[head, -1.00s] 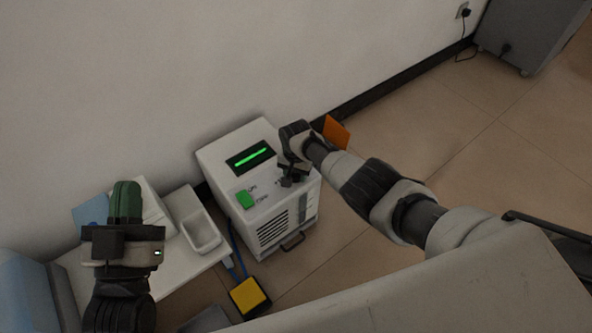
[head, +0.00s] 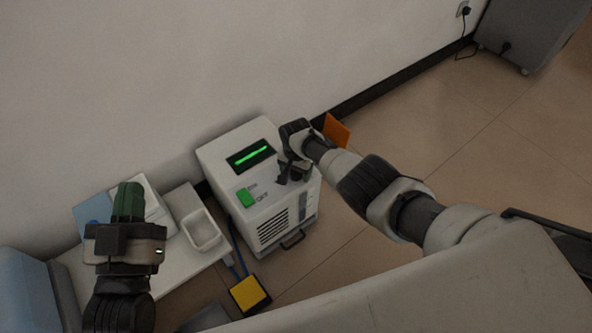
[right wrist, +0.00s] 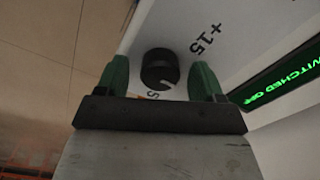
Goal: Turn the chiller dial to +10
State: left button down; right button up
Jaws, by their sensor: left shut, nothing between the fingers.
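The chiller (head: 262,180) is a white box standing by the wall, with a green-lit display (head: 251,157) and a green switch (head: 244,198) on top. In the right wrist view its dial (right wrist: 160,68) is a round black knob with a pale mark on its lower right edge. A "+15" label is printed to the dial's upper right, and a partly hidden "5" below. The display (right wrist: 285,82) reads "SWITCHED OFF". My right gripper (right wrist: 163,80) is open, its green fingers apart on either side of the dial with gaps showing. My left gripper (head: 129,192) is shut and empty over the white table.
A white tray (head: 201,231) sits on the table (head: 188,266) left of the chiller. A yellow-topped block (head: 249,294) is on the floor in front. An orange panel (head: 336,131) stands behind my right wrist. A grey cabinet (head: 530,35) is at the far right; the floor between is clear.

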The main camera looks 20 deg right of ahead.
jog(key=shift+r, duration=0.1)
jog(key=shift+r, duration=0.2)
notch_tip(320, 180, up, 2)
jog(key=shift+r+p, duration=0.15)
jog(key=shift+p, duration=1.05)
pick_arm(q)
notch_tip(320, 180, down, 10)
jog(key=s+a+r+g+y+p, duration=0.1)
jog(key=s+a+g+y, duration=0.2)
jog(key=g, duration=0.6)
pick_arm(e)
jog(key=shift+r, duration=0.9)
notch_tip(320, 180, up, 2)
jog(key=shift+r+p, duration=0.25)
jog(key=shift+p, duration=0.85)
notch_tip(320, 180, up, 2)
jog(key=shift+r+p, duration=0.1)
jog(key=shift+p, duration=0.7)
pick_arm(q)
jog(key=s+a+f+g+y, duration=0.2)
jog(key=s+a+f+g, duration=0.1)
jog(key=s+g, duration=0.5)
jog(key=shift+s+f+n+p, duration=0.4)
jog(key=shift+s+f, duration=0.1)
jog(key=shift+s, duration=0.4)
pick_arm(e)
jog(key=shift+r, duration=0.7)
pick_arm(q)
jog(key=shift+a, duration=0.1)
